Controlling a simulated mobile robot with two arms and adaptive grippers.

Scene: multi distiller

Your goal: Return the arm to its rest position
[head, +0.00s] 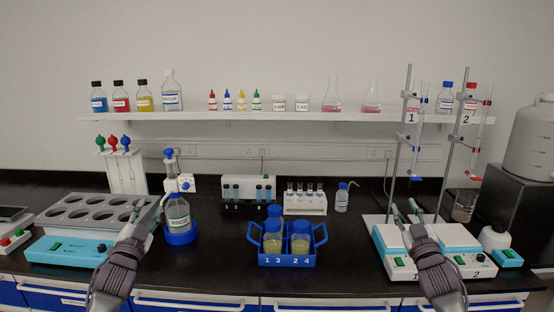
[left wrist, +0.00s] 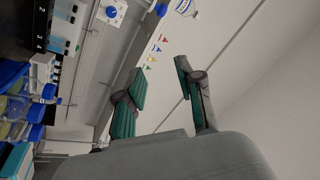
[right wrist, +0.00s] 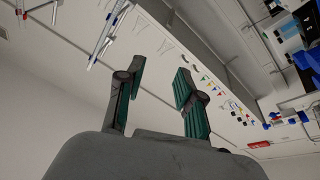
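My left gripper (head: 146,212) is raised over the front left of the bench, between the grey rack and the RINSE bottle in the head view. In the left wrist view its two green-padded fingers (left wrist: 160,100) stand apart with nothing between them. My right gripper (head: 404,212) is raised in front of the stirrer plates at the right. In the right wrist view its fingers (right wrist: 155,100) are also apart and empty.
The RINSE bottle (head: 179,214) stands close to the right of my left gripper. A blue caddy (head: 288,260) with several bottles sits at the front centre. Stirrer plates (head: 455,237) with tall stands lie behind my right gripper. A grey rack (head: 70,215) is at the left.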

